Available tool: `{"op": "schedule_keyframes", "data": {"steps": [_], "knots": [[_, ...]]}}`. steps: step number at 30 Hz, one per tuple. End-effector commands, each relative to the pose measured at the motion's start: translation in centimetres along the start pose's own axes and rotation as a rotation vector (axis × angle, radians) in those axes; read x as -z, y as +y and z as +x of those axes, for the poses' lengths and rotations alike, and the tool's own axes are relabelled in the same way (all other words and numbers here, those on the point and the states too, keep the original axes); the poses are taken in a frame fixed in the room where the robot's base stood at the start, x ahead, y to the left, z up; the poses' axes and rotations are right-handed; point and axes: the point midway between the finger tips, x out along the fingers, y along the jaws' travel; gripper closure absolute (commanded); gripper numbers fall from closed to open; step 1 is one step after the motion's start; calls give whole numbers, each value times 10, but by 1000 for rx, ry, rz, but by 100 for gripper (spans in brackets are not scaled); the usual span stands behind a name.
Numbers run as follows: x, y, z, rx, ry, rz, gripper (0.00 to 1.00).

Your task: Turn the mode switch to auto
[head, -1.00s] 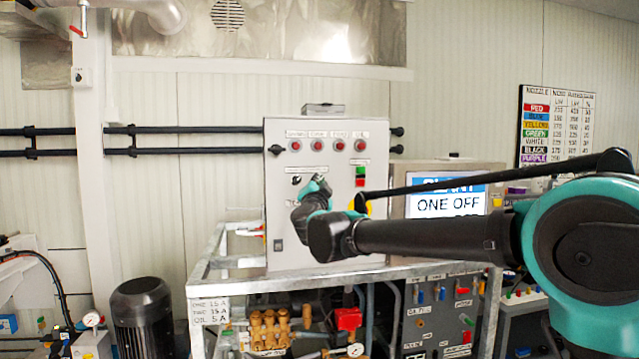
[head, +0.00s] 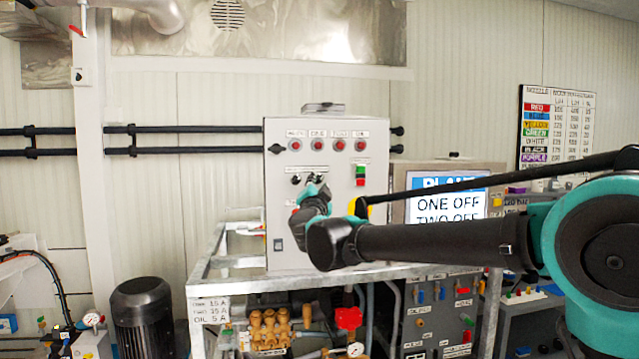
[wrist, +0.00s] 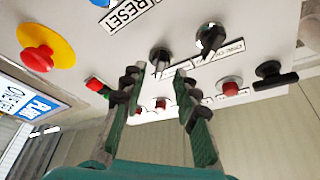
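Two black rotary switches sit on the grey control panel (head: 340,235). In the wrist view one switch (wrist: 160,58) is at the gap between my fingertips, and the other switch (wrist: 210,38) is to the right of them. The labels are too small or blurred to tell which is the mode switch. My gripper (wrist: 157,74) is open, with a finger on each side of the nearer switch; contact cannot be told. In the head view my gripper (head: 316,190) is at the panel, just below the switches (head: 296,180), and partly hides that area.
A red and yellow emergency stop (wrist: 38,58) is left in the wrist view. Red lamps (head: 317,145) line the panel top, with green and red buttons (head: 360,175) at its right. A black handle (head: 277,149) juts from the left edge. A screen (head: 445,205) stands right.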

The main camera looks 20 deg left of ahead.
Motion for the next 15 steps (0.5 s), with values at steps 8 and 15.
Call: {"op": "schedule_keyframes", "data": {"steps": [8, 15], "knots": [[0, 0, -58, 1, -2, 1, 70], [-1, 0, -89, 0, -1, 1, 70]]}}
